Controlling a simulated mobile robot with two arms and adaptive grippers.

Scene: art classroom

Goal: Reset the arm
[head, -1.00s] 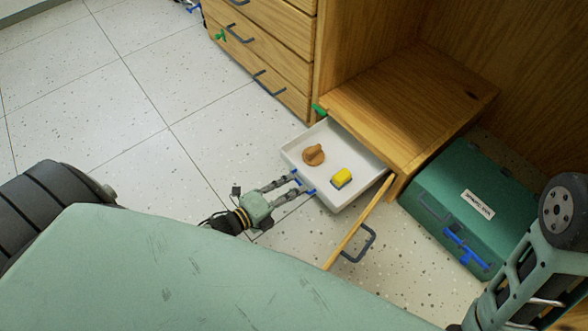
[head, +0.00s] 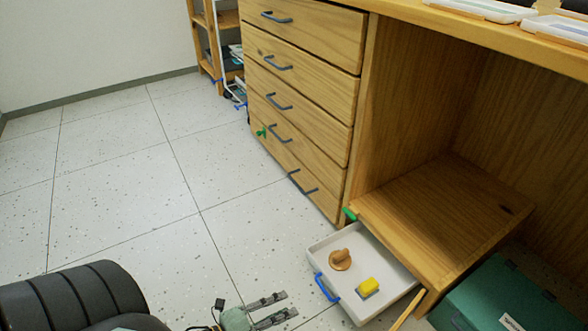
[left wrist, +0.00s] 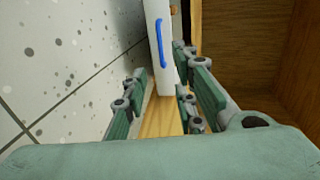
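My left gripper (head: 291,304) is low in the head view, its two fingers apart with nothing between them. It is just left of a white drawer (head: 318,248) with a blue handle (head: 326,288), and not touching it. The drawer is pulled out from under a wooden shelf. In the left wrist view, my left gripper (left wrist: 160,85) has its fingers spread, and the drawer's white front (left wrist: 166,75) with the blue handle (left wrist: 160,42) shows beyond. My right gripper is in neither view.
A brown knobbed object (head: 340,259) and a yellow block (head: 368,286) lie in the drawer. A green case (head: 490,298) is at lower right. A wooden drawer cabinet (head: 300,85) stands behind. The tiled floor (head: 130,200) to the left is clear.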

